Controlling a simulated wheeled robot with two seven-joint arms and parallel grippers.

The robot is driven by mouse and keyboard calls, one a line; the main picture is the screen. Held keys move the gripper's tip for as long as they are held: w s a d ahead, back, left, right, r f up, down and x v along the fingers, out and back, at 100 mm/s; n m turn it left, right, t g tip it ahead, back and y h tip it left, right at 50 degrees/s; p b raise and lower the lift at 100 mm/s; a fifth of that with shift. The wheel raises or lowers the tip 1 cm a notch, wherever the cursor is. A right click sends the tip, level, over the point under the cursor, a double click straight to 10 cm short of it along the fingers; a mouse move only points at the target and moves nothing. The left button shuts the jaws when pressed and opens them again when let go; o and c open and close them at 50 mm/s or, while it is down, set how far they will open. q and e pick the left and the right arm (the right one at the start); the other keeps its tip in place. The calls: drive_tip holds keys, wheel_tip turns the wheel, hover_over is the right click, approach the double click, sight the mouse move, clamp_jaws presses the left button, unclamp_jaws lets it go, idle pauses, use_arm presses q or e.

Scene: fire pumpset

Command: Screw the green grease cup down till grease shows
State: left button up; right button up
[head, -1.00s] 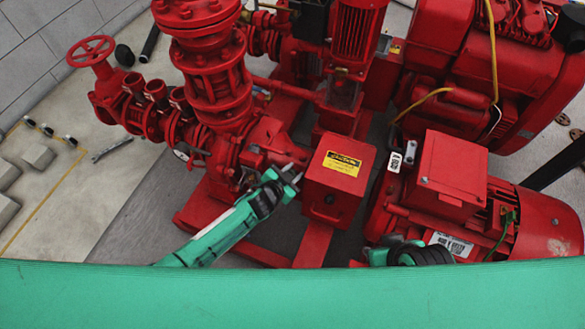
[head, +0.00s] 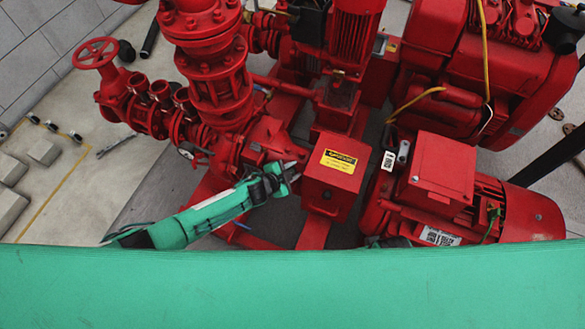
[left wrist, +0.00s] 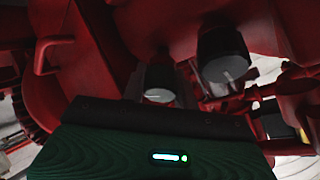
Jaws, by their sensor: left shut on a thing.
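My left gripper (head: 288,171) is at the red pump housing, between the pump casing and the red box with a yellow label (head: 329,187). Whether grease shows cannot be seen. Only a sliver of my right arm shows at the lower edge.
A red motor (head: 475,200) stands right of the box. The red valve column (head: 205,70) and a handwheel (head: 95,52) rise at the left. Red base rails run beneath the gripper.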

drive_tip(key=shift+f, duration=0.2)
use_arm(q)
drive_tip(key=o, duration=0.7)
